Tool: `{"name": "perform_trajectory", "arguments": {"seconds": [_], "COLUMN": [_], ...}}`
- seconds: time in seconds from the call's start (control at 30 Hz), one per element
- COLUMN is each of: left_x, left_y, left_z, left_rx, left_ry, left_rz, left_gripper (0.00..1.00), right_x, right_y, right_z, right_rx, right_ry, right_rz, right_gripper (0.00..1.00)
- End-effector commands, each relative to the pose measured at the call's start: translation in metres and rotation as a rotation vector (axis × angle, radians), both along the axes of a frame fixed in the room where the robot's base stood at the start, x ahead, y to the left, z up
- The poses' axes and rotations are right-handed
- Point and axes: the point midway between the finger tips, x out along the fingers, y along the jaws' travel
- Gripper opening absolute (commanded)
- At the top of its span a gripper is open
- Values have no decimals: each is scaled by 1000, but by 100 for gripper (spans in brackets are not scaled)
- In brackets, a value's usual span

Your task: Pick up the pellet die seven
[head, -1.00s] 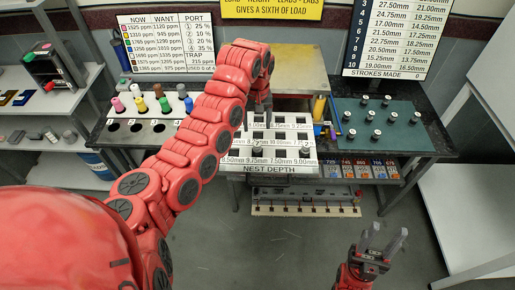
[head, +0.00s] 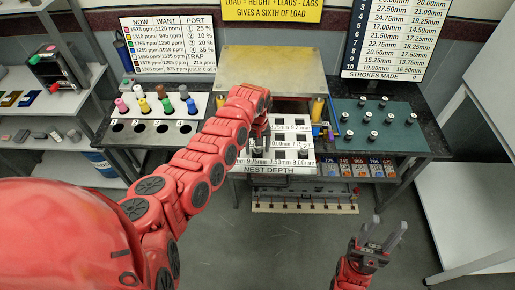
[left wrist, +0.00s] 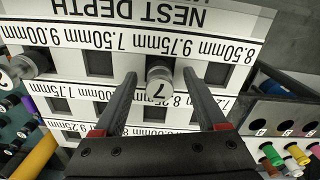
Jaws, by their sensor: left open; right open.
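The pellet die seven is a small metal cylinder marked 7 on its top. In the left wrist view the die (left wrist: 159,88) stands upright at the nest by the 9.75mm label, on the white nest depth board (left wrist: 215,15). My left gripper (left wrist: 159,74) is open, with one finger on each side of the die and a gap to both. In the head view my left gripper (head: 259,150) is over the front row of the board and mostly hides the die. My right gripper (head: 389,222) is open and empty, low in front of the bench.
Another metal die (head: 304,155) stands at the 9.00mm nest; it also shows in the left wrist view (left wrist: 20,69). Several dies stand on the green mat (head: 352,107) at right.

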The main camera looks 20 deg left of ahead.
Motion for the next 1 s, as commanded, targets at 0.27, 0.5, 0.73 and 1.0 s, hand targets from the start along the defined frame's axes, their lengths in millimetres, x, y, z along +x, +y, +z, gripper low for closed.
{"name": "perform_trajectory", "arguments": {"seconds": [0.27,0.5,0.73,1.0], "left_x": [0,0,0,0], "left_y": [0,0,0,0], "left_z": [-5,-5,-5,-5], "left_rx": [-1,-1,0,0], "left_ry": [-2,-2,-1,-1], "left_rz": [1,1,1,1], "left_gripper": [74,42,0,0], "right_x": [0,0,0,0], "right_y": [0,0,0,0], "right_z": [1,1,1,1], "right_rx": [0,0,0,0], "right_ry": [0,0,0,0], "right_rz": [0,0,0,0], "right_gripper": [48,48,48,48]}}
